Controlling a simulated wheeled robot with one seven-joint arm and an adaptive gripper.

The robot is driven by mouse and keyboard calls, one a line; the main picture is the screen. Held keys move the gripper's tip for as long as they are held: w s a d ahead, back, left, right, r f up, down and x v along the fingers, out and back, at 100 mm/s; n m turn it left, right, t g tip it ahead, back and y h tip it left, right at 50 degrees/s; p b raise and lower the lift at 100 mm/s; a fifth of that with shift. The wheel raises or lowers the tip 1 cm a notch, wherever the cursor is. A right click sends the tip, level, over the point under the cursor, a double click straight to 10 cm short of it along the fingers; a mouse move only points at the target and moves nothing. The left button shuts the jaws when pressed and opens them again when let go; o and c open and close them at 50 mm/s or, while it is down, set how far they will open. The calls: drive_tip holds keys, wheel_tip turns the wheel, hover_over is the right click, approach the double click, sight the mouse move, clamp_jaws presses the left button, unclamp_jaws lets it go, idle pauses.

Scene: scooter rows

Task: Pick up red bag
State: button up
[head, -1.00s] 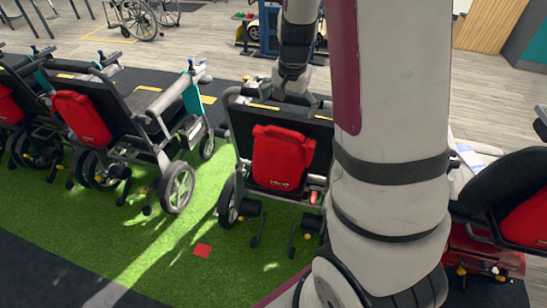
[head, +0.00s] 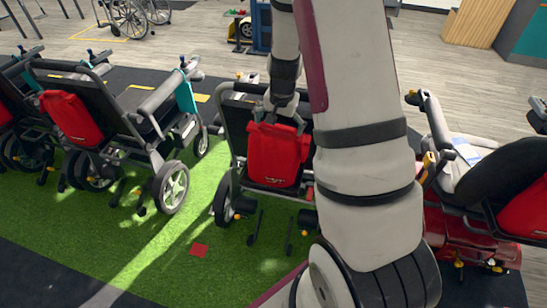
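A red bag (head: 275,156) hangs on the back of the middle scooter chair, below its top bar. My gripper (head: 279,120) points down at the bag's top edge, with its fingers spread to the left and right. The fingertips overlap the top of the bag in the picture, and I cannot tell whether they touch it. Part of the chair to the right is hidden behind my arm. Similar red bags hang on the chair to the left (head: 72,118) and on the seat at the far right (head: 525,212).
The middle chair's frame and wheel (head: 226,197) stand close around the bag. A red scooter (head: 470,240) stands to the right. Wheelchairs (head: 125,15) stand at the back.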

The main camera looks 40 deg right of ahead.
drive_tip(key=c, duration=1.8)
drive_tip(key=shift+c, duration=0.4)
drive_tip(key=shift+r, duration=0.1)
